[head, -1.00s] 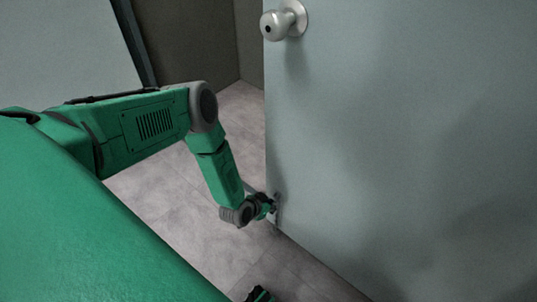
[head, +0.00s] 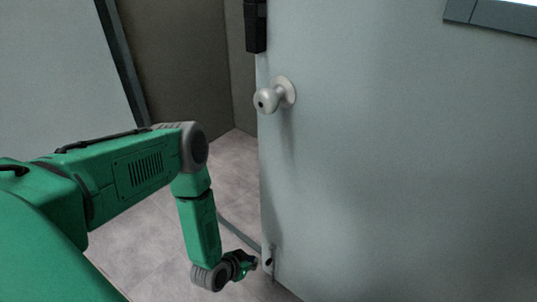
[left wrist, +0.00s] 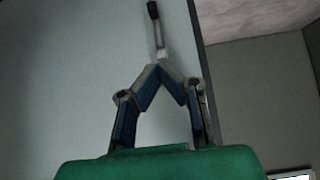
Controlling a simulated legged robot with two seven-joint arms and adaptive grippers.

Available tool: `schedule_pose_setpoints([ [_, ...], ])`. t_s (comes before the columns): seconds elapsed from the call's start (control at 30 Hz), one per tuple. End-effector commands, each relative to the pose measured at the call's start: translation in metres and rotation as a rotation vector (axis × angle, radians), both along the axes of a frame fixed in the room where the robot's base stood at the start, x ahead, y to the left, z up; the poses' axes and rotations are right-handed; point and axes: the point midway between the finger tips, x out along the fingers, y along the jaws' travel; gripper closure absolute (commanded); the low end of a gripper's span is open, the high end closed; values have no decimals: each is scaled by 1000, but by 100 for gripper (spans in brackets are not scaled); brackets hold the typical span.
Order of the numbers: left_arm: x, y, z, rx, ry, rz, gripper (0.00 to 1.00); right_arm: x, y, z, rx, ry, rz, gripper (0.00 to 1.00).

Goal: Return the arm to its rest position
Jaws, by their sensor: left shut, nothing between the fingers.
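My green left arm comes in from the left in the head view, bent at the elbow with its forearm hanging down. My left gripper (head: 250,263) is low beside the near edge of a pale grey door (head: 390,160). In the left wrist view its fingertips (left wrist: 161,70) meet, with nothing held between them. A small metal fitting with a black tip (left wrist: 153,11) shows just beyond the fingertips, against the door. Whether the fingertips touch it cannot be told. My right gripper is not in view.
A round metal knob (head: 274,95) sticks out from the door above the gripper. A black fitting (head: 255,25) sits higher on the door edge. Tiled floor (head: 150,240) shows left of the door, with brown walls (head: 185,65) behind and a pale panel (head: 50,80) at left.

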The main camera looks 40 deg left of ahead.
Motion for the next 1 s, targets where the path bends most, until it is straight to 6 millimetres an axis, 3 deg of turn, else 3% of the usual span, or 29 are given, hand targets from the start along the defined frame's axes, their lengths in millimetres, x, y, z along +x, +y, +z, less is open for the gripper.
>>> schedule_pose_setpoints([
  [0.27, -2, -8, 6, -13, 16, -7, 100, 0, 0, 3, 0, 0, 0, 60],
  [0.37, -14, -36, 29, -56, 89, -32, 100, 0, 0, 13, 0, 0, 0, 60],
  [0.47, -45, -70, 73, -99, 234, -69, 100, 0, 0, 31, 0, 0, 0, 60],
  [0.53, -77, -82, 111, -101, 359, -82, 100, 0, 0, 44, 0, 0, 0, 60],
  [0.7, -147, -67, 189, -28, 601, -46, 100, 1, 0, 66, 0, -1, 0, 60],
  [0.8, -173, -52, 220, 18, 681, -9, 100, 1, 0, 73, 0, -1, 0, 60],
  [1.0, -193, -37, 242, 56, 739, 31, 100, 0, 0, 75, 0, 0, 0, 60],
])
